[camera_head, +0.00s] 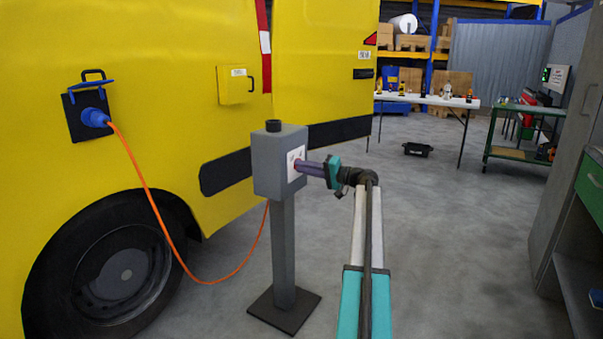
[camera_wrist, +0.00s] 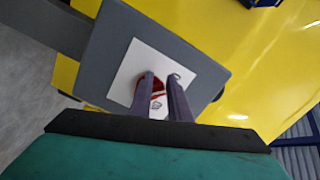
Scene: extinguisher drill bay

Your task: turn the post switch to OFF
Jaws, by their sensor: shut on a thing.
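The post switch is a red knob (camera_wrist: 157,88) on a white plate (camera_wrist: 130,75) on the face of a grey box. In the head view the grey box (camera_head: 268,166) tops a grey post (camera_head: 284,250), and the white plate (camera_head: 295,158) faces right. My gripper (camera_head: 300,166) reaches the plate from the right. In the wrist view my gripper (camera_wrist: 160,82) has its two fingers on either side of the red knob, shut on it. The fingers hide part of the knob. Marks show on the plate, but I cannot read them or tell the knob's setting.
A yellow vehicle (camera_head: 200,120) stands close behind the post. An orange cable (camera_head: 150,190) hangs from its blue plug (camera_head: 94,118) towards the post. A white table (camera_head: 425,99) and a green cart (camera_head: 515,153) stand further back. The floor right of my arm is clear.

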